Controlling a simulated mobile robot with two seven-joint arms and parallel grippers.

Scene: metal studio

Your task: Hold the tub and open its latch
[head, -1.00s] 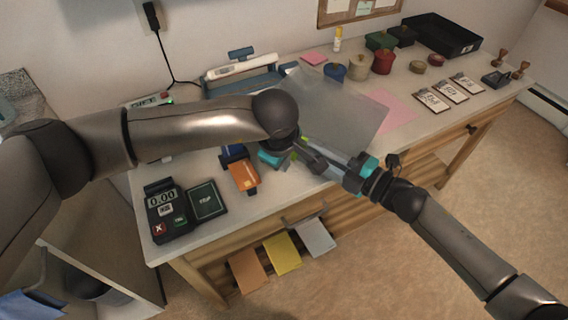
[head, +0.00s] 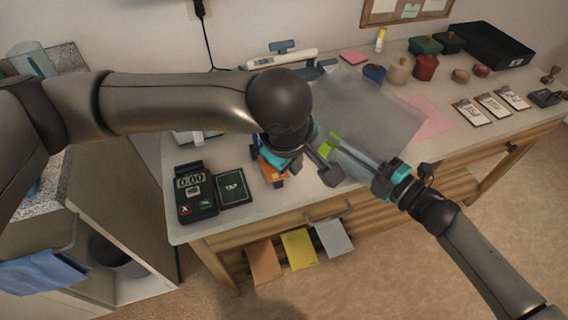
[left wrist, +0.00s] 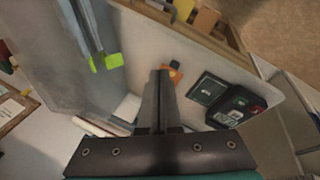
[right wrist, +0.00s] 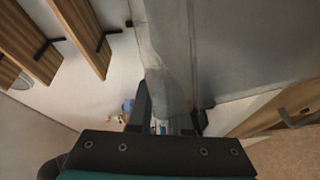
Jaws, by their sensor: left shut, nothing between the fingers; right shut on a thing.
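The tub (head: 375,115) is a large translucent grey box over the table's middle; it fills the upper part of the right wrist view (right wrist: 235,45) and the left side of the left wrist view (left wrist: 35,65). A lime-green latch piece (head: 328,144) sits at its near left; its tabs show in the left wrist view (left wrist: 106,62). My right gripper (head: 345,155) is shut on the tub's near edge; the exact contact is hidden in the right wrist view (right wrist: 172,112). My left gripper (head: 331,173) is shut and empty, its fingertips (left wrist: 160,75) just beside the latch, apart from it.
A card terminal (head: 193,190) and a TAP pad (head: 233,188) lie at the table's left. An orange item (head: 273,172) is under my left gripper. Lidded pots (head: 424,68), a black tray (head: 487,46) and cards (head: 493,105) stand at the back right.

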